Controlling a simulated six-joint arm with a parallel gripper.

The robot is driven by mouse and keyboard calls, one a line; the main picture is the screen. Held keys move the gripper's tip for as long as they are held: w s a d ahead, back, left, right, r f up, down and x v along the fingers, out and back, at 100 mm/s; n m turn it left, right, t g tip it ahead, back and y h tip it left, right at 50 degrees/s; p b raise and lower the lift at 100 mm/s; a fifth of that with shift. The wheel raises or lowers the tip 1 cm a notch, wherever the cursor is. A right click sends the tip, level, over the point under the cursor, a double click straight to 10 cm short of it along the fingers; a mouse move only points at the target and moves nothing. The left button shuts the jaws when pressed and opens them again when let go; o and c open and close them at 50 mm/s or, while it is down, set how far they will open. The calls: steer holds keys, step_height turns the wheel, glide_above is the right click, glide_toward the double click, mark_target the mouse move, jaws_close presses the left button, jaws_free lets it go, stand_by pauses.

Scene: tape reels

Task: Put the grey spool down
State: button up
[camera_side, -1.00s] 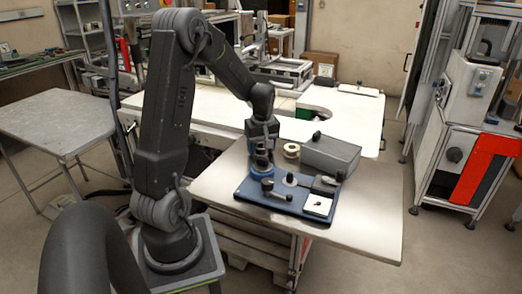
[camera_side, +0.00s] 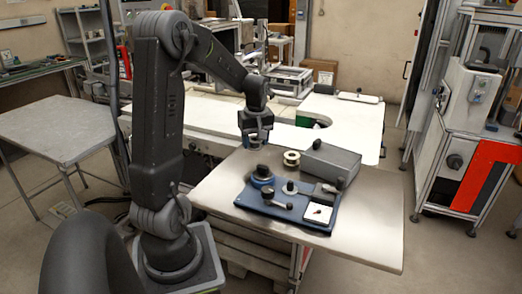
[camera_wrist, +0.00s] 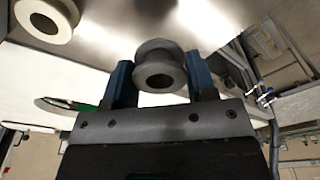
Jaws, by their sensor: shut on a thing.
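My gripper (camera_wrist: 160,66) has two blue fingers, one on each side of the grey spool (camera_wrist: 158,54), and is shut on it. The spool's flange and dark centre hole face the wrist camera. In the side view my gripper (camera_side: 256,140) hangs above the worktable, behind the blue base plate (camera_side: 245,200) and left of a cream spool. The grey spool is hard to make out in the side view.
The cream spool (camera_side: 291,158) stands beside a grey box (camera_side: 331,160); it also shows in the wrist view (camera_wrist: 45,18). The plate carries a black-knobbed blue part (camera_side: 262,180), a post, a lever and a white card (camera_side: 318,214). The table's right front (camera_side: 365,225) is bare.

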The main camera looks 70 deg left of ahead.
steer(key=s+a+r, duration=0.3)
steer(key=s+r, duration=0.3)
steer(key=s, duration=0.3)
steer(key=w+d+r+m, duration=0.2)
steer(key=w+d+m, duration=0.15)
steer(key=d, duration=0.35)
steer(key=w+d+r+m, duration=0.2)
steer(key=d+m, duration=0.2)
steer(key=d, duration=0.3)
glide_above(291, 181)
steer(key=shift+t, duration=0.4)
steer(key=f, duration=0.5)
steer(key=shift+s+a+f, duration=0.3)
steer(key=shift+s, duration=0.05)
steer(key=shift+w+d+f, duration=0.25)
steer(key=shift+f, duration=2)
steer(key=shift+f, duration=0.35)
steer(key=shift+f, duration=0.25)
steer(key=o, duration=0.9)
